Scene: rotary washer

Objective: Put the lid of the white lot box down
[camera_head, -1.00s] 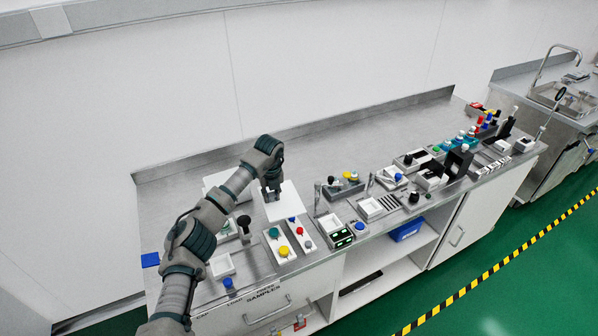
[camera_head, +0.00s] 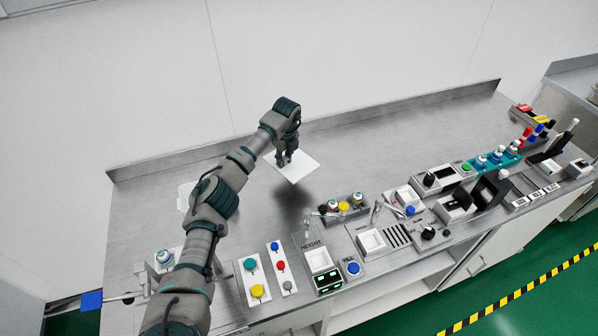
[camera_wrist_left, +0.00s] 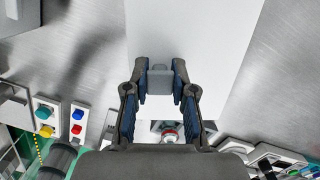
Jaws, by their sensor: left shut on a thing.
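The white square lid (camera_head: 302,166) hangs from my left gripper (camera_head: 285,160) over the back part of the steel bench, with a dark shadow below it, so it appears to be raised above the surface. In the left wrist view the lid (camera_wrist_left: 195,35) fills the upper middle. Its small grey handle (camera_wrist_left: 159,80) sits between the fingertips of my left gripper (camera_wrist_left: 160,82), which is shut on it. A white box-like thing (camera_head: 186,194), probably the lot box, shows left of my forearm and is mostly hidden by it. My right gripper is not in view.
The steel bench (camera_head: 400,125) is bare behind the devices and right of the lid. Button panels (camera_head: 253,281), a height gauge (camera_head: 318,261) and a rack of coloured caps (camera_head: 343,206) line the front. A wall stands behind the bench.

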